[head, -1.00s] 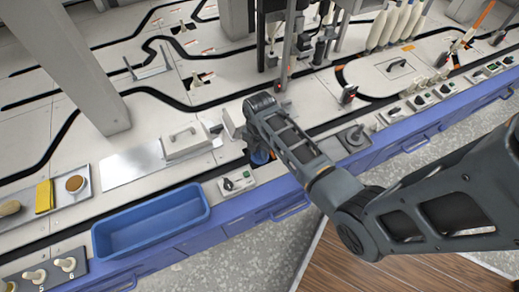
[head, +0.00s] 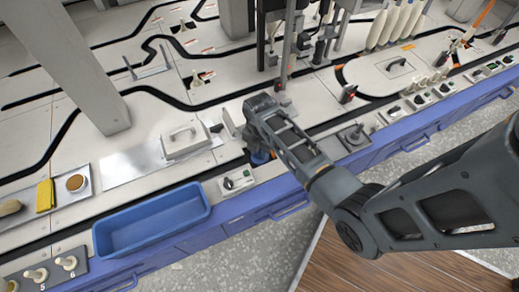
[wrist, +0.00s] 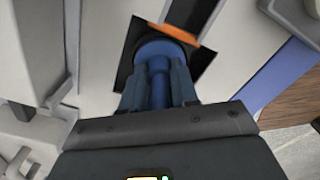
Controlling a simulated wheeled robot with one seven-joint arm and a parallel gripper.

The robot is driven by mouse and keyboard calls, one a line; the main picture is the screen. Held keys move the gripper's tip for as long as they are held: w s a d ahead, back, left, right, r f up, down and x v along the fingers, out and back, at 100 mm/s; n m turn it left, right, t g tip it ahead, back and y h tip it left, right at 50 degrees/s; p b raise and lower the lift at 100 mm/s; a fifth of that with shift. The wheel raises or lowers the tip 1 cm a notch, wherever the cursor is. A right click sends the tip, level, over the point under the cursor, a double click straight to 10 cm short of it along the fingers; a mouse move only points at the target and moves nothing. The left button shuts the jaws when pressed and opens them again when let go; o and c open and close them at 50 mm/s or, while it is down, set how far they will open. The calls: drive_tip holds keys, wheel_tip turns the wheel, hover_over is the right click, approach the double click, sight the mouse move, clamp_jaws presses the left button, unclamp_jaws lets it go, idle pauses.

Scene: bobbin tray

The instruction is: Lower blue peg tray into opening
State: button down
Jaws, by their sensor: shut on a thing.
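The blue peg tray (wrist: 158,88) is upright in the wrist view, its round blue base beyond the peg. My gripper (wrist: 158,85) is shut on its peg. The base lies over a dark square opening (wrist: 205,57) in the pale worktop, and an orange strip crosses the opening's far part. I cannot tell how deep the base sits. In the head view a bit of the blue tray (head: 259,157) shows under my gripper (head: 254,146), close to the worktop; my arm hides most of the opening there.
An empty blue bin (head: 152,219) is at the front left. A joystick box (head: 354,138) stands to the right.

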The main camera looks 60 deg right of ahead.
drive_tip(key=shift+f, duration=0.35)
drive_tip(key=c, duration=1.1)
unclamp_jaws()
drive_tip(key=shift+c, duration=0.2)
drive_tip(key=shift+r, duration=0.15)
wheel_tip(320, 180, up, 11)
drive_tip(key=p, duration=1.1)
drive_tip(key=shift+p, duration=0.35)
